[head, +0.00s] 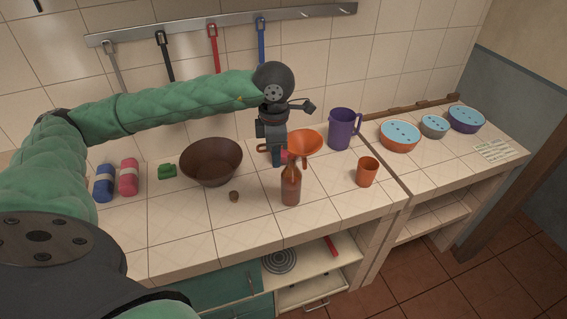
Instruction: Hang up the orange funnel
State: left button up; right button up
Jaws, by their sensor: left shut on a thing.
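The orange funnel (306,143) is at the middle of the head view, just above and behind the neck of a brown bottle (291,187). My left gripper (277,158) points down, shut on the funnel at its left side. An orange piece, likely the funnel's handle, shows left of the fingers. My right gripper is out of view.
A brown bowl (212,163) stands left of the bottle. A purple jug (341,129) and an orange cup (367,172) stand to its right. Blue and red cylinders (128,177) are at the left. Bowls with blue tops (400,135) are on the right counter.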

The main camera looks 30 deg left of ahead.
pick_arm(q)
jog(key=w+a+f+p, duration=0.1)
jog(key=w+a, duration=0.4)
jog(key=a, duration=0.1)
notch_tip(320, 180, down, 5)
jog(key=shift+d+r+b, duration=0.1)
jog(key=shift+b, duration=0.35)
grip_shut()
jog(key=shift+f, duration=0.45)
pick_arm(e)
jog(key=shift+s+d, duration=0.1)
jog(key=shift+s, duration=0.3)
pick_arm(q)
jog(key=o, duration=1)
grip_release()
jog(key=shift+o, duration=0.2)
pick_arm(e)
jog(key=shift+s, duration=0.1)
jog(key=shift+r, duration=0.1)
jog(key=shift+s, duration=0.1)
